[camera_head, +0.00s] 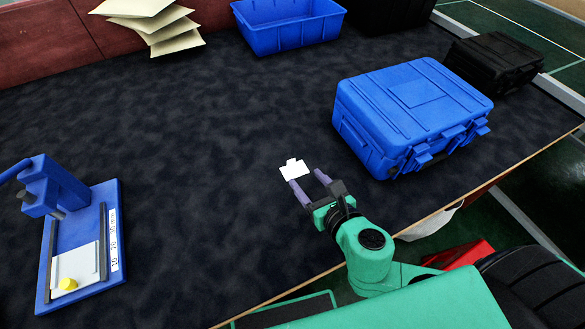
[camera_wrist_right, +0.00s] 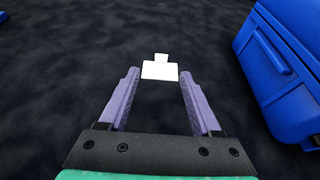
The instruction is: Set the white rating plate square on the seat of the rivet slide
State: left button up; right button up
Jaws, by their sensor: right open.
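The white rating plate (camera_head: 294,170) lies flat on the dark surface, with a small tab on its far side. It also shows in the right wrist view (camera_wrist_right: 159,70), just beyond and between the fingertips. My right gripper (camera_head: 307,179) is open, its two purple fingers pointing at the plate; in the right wrist view (camera_wrist_right: 160,80) the gap between them is empty. The blue rivet slide (camera_head: 86,291) stands at the far left, with a pale seat (camera_head: 76,265) between dark rails and a yellow knob (camera_head: 68,284). My left gripper is not in view.
A closed blue case (camera_head: 415,110) stands right of my right gripper, with a black case (camera_head: 493,62) behind it. A blue bin (camera_head: 290,36) and a stack of pale envelopes (camera_head: 172,41) are at the back. The surface between plate and slide is clear.

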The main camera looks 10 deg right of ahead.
aim_at(292, 161)
jog(key=x, duration=0.9)
jog(key=shift+w+d+f, duration=0.1)
jog(key=shift+w+f, duration=0.1)
jog(key=shift+s, duration=0.1)
grip_shut()
